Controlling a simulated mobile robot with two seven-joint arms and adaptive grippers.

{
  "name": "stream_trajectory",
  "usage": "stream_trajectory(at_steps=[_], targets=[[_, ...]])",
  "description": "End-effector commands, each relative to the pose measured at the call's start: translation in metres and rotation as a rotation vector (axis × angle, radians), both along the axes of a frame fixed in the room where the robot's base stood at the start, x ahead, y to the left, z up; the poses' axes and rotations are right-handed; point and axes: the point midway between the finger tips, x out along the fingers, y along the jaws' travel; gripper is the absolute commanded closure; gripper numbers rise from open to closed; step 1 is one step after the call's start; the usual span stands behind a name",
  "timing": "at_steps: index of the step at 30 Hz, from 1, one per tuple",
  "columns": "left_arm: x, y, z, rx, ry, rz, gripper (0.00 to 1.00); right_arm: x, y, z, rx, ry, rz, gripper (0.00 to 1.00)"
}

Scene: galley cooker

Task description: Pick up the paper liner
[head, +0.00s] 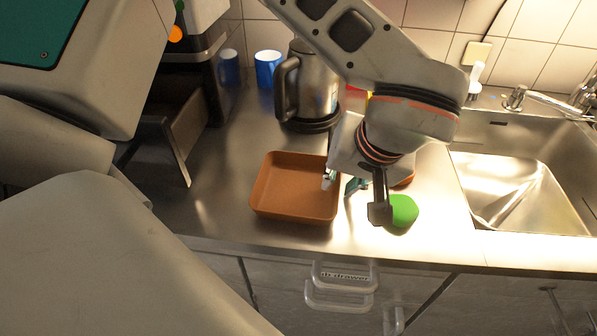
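I cannot make out a paper liner for certain. A square orange-brown tray (290,192) with low walls lies on the steel counter, and its inside looks bare. One finger is by the tray's right wall; the other, dark finger is nearer to me, beside a green rounded object (405,212). I see nothing between the fingers. Part of an orange-brown item (407,180) shows behind the gripper, mostly hidden. My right gripper is not in view.
A metal kettle (311,85) stands behind the tray, with a blue cup (268,68) to its left. A dark appliance (190,100) stands at the back left. The sink (520,195) is at the right. The counter left of the tray is clear.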

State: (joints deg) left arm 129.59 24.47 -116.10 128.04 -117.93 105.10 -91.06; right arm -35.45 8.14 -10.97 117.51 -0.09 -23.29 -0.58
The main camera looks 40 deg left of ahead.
Motion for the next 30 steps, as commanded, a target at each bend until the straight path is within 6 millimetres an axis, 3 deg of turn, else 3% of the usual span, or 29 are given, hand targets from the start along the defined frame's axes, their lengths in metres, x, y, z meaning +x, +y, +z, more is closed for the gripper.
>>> stream_trajectory(at_steps=[22,25,30], targets=[[0.0000,-0.0002,-0.0051,0.000,0.000,-0.001,0.79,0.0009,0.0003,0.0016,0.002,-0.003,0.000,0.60],[-0.0001,-0.0002,-0.0050,0.000,0.000,-0.001,1.00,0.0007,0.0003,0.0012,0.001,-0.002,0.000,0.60],[-0.0001,-0.0002,-0.0050,0.000,0.000,-0.001,1.00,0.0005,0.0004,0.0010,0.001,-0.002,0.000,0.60]])
